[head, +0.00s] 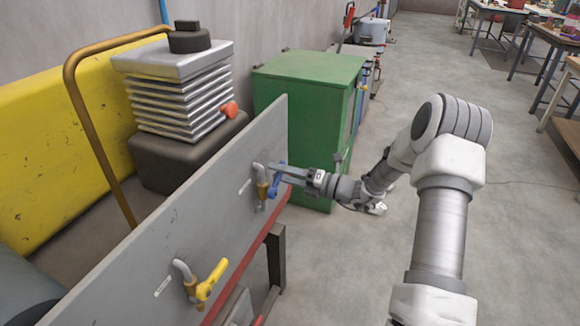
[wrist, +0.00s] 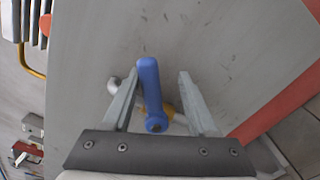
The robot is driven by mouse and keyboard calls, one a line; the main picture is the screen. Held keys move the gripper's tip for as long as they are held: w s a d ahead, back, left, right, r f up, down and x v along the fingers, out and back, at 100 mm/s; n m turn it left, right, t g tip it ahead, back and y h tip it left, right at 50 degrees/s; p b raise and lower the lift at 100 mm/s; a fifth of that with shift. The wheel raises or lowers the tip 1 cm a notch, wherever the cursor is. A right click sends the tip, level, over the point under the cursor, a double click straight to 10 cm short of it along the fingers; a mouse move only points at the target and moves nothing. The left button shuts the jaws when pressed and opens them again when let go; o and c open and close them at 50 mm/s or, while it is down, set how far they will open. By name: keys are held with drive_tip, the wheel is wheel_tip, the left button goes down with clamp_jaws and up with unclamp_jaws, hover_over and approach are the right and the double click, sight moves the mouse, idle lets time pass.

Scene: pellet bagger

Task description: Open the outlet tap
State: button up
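Two taps are fixed on a grey upright panel (head: 230,190). One has a blue lever handle (head: 277,181) on a brass body (head: 262,190); the other, nearer and lower in the head view, has a yellow handle (head: 213,279). I cannot tell from the pictures which is named the outlet tap. My gripper (head: 281,170) is at the blue handle. In the wrist view the blue handle (wrist: 150,92) lies between the two fingers of my gripper (wrist: 159,76), with a gap on each side. The fingers are open. The brass body is mostly hidden behind the handle there.
A green cabinet (head: 310,80) stands behind the panel's far end. A silver finned unit with an orange knob (head: 229,109), a brown rail (head: 95,140) and a yellow body (head: 40,150) stand on the panel's left. The floor (head: 345,270) right of the panel is clear.

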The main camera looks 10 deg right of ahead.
drive_tip(key=s+d+f+m+p, duration=0.1)
drive_tip(key=s+d+m, duration=0.2)
drive_tip(key=s+d, duration=0.3)
drive_tip(key=s+d+f+m, duration=0.15)
drive_tip(key=s+d, duration=0.25)
drive_tip(key=d, duration=0.4)
drive_tip(key=s+a+r+n+g+h+p, duration=0.2)
drive_tip(key=s+a+r+n+g+p, duration=0.1)
drive_tip(key=r+n, duration=0.5)
drive_tip(key=s+a+r+n+g+h+p, duration=0.3)
drive_tip(key=s+a+r+n, duration=0.3)
drive_tip(key=a+r+n, duration=0.2)
drive_tip(key=s+a+r+n+g+h+p, duration=0.3)
drive_tip(key=s+a+r+n+g+p, duration=0.1)
drive_tip(key=r+n, duration=0.4)
drive_tip(key=shift+s+a+n+p, duration=0.45)
drive_tip(key=shift+a+n+p, duration=0.2)
drive_tip(key=shift+a+n, duration=0.45)
drive_tip(key=shift+d, duration=0.1)
